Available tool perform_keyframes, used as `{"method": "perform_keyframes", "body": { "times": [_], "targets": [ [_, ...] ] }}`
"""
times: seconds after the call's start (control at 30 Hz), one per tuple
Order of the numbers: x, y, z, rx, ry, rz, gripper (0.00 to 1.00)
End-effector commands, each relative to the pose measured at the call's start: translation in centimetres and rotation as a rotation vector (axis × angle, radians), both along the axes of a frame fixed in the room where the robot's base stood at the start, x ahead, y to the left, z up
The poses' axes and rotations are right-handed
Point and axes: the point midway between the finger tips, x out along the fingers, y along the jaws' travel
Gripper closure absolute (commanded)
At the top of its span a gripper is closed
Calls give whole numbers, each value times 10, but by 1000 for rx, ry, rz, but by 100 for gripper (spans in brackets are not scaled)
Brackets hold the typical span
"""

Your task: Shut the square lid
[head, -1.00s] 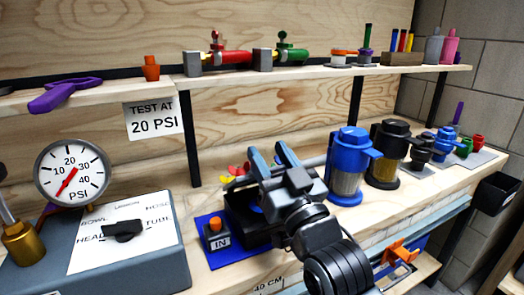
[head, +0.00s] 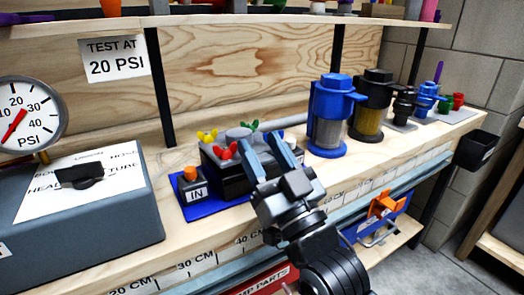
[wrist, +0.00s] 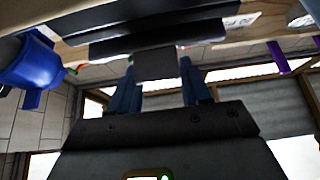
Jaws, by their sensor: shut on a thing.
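A black square box (head: 232,185) sits on a blue mat (head: 212,208) on the bench in the head view. Its dark lid, with a round grey disc (head: 238,133) on top, appears to lie nearly flat over it; a small gap cannot be ruled out. Red (head: 227,151), yellow and green wing nuts stand around the top. My gripper (head: 266,145) is at the box's right front corner, hiding part of it. In the wrist view, the fingers (wrist: 160,88) are shut on a grey block (wrist: 156,64), which seems to be the lid's tab. Dark layered plates (wrist: 165,35) show beyond it.
An "IN" block with an orange knob (head: 191,174) stands left of the box. The blue filter (head: 335,110) and black filter (head: 371,100) stand to the right. The gauge unit (head: 80,225) is at left.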

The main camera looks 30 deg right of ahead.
Motion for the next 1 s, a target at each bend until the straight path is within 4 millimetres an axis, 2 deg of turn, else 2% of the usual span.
{"method": "perform_keyframes", "body": {
  "times": [0.4,0.43,0.63,0.87,1.0],
  "targets": [
    [-1,0,-1,0,0,0,100],
    [-1,0,-1,0,0,0,50],
    [0,0,-1,0,2,0,32],
    [-1,0,-2,0,3,0,32],
    [-8,0,-7,0,5,0,32]
  ]
}}
